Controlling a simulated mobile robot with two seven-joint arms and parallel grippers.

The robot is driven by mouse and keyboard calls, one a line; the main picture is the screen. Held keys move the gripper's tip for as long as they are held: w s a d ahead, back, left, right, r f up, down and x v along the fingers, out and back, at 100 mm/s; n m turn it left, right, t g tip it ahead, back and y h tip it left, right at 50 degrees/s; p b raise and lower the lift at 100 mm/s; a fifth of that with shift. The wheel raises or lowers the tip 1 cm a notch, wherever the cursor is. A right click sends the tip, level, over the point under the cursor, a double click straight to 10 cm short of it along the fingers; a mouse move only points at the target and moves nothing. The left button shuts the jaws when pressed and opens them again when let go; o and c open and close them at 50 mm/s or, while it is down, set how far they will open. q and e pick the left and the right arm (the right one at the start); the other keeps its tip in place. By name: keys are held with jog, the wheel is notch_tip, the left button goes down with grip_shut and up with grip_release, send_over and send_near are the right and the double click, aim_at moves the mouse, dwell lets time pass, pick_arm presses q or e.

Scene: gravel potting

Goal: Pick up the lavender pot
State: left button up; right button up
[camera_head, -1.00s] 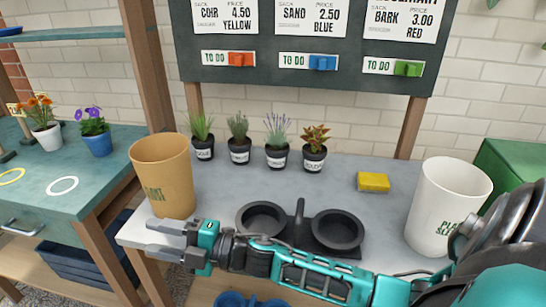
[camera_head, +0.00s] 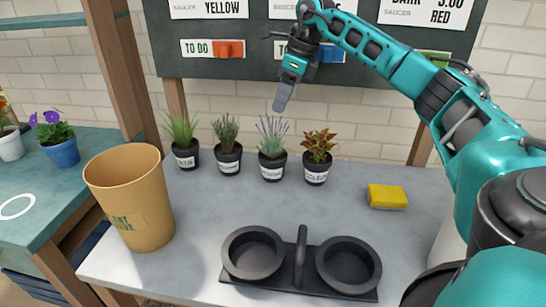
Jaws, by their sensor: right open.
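The lavender pot (camera_head: 272,167) is a small black pot with a white label and thin purple-tipped stems. It stands upright at the back of the grey table, third from the left in a row of potted plants. My right gripper (camera_head: 283,98) points downward above the lavender, in front of the sign board, apart from the plant. It is open and empty; its fingers overlap from this angle. My left gripper is not in view.
Grassy pots (camera_head: 185,153) and (camera_head: 228,159) stand left of the lavender, and a red-leaved pot (camera_head: 317,173) stands close on its right. A yellow sponge (camera_head: 387,196), a tan bin (camera_head: 137,200) and a black double-cup holder (camera_head: 300,262) are on the table. The middle is clear.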

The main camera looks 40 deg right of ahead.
jog(key=d, duration=0.1)
send_near(271, 153)
jog(key=shift+w+a+f+b, duration=0.25)
jog(key=shift+w+f, duration=0.25)
jog(key=shift+f, duration=0.35)
jog(key=shift+w+a+f+b, duration=0.2)
jog(key=shift+w+f, duration=0.35)
jog(key=shift+f, duration=0.25)
jog(key=shift+w+a+f+b, duration=0.25)
jog(key=shift+w+f, duration=0.25)
jog(key=shift+f, duration=0.35)
jog(key=shift+c, duration=0.4)
grip_shut()
jog(key=shift+r, duration=0.1)
